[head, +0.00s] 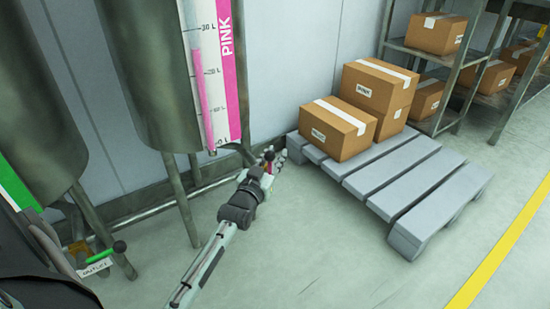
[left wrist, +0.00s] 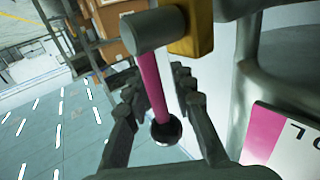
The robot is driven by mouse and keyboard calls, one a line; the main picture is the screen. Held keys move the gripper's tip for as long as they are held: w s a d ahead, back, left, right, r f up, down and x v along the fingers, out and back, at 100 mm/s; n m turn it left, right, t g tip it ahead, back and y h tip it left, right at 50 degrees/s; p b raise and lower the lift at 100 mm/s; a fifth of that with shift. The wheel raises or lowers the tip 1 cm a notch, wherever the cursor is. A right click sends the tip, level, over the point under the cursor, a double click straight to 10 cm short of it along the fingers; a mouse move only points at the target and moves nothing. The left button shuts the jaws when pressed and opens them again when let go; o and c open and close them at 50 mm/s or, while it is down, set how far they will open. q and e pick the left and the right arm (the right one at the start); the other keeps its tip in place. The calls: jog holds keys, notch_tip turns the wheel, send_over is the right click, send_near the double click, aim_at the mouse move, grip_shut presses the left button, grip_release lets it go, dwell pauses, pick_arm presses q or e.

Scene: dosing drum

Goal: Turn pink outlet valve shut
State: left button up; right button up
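The pink outlet valve's lever (left wrist: 153,88) shows in the left wrist view as a pink rod. It runs from a grey round pivot (left wrist: 152,31) to a black knob (left wrist: 166,131). A yellow valve body (left wrist: 192,28) is beside the pivot. My left gripper (left wrist: 158,78) is open, with a finger on either side of the lever; I cannot tell whether either finger touches it. In the head view, my left gripper (head: 272,160) is below the PINK gauge (head: 225,80) and hides most of the valve. My right gripper is not in view.
The pink drum (head: 150,75) stands on metal legs left of my gripper. A green outlet lever (head: 119,247) is at the lower left. A grey pallet (head: 405,175) with cardboard boxes (head: 375,85) stands to the right, before a shelf rack. Floor between is clear.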

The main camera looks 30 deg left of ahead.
pick_arm(q)
grip_shut()
dwell(0.5)
